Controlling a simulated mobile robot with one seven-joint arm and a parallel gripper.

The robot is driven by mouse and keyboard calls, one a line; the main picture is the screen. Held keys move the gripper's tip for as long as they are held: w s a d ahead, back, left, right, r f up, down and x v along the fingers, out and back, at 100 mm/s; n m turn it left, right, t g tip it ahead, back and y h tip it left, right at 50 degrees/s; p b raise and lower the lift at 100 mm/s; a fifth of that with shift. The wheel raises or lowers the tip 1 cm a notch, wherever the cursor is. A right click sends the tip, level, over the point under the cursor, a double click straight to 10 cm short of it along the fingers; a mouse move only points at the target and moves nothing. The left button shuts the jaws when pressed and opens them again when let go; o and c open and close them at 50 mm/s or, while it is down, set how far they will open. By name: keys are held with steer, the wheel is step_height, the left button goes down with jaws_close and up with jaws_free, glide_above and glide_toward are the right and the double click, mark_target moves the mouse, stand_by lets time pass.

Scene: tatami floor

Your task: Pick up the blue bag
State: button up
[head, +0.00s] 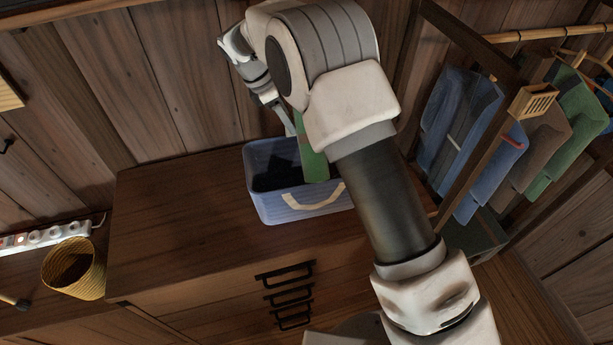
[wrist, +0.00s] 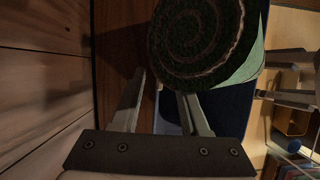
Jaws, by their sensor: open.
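The blue bag (head: 274,207) is an open, box-shaped blue container with a pale handle on its front. It stands on the wooden dresser. A dark thing (head: 277,174) and an upright green thing (head: 313,163) are inside it. My gripper (head: 287,121) is open above the bag's back part, partly hidden by my arm. In the wrist view my gripper (wrist: 162,84) has its fingers apart with nothing clamped between them. The left finger is over wood and the right one over the bag's blue (wrist: 168,116). Contact with the bag cannot be told.
A dark green, spiral-patterned round thing (wrist: 200,38) is close beyond the fingers. The dresser top (head: 180,205) is clear left of the bag. A woven basket (head: 76,270) and a power strip (head: 45,237) are at left. Hanging clothes (head: 480,135) are at right; a plank wall is behind.

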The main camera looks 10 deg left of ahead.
steer(key=x, duration=0.3)
steer(key=shift+f, duration=0.2)
steer(key=shift+c, duration=0.2)
jaws_close()
steer(key=shift+r, duration=0.1)
stand_by(1.0)
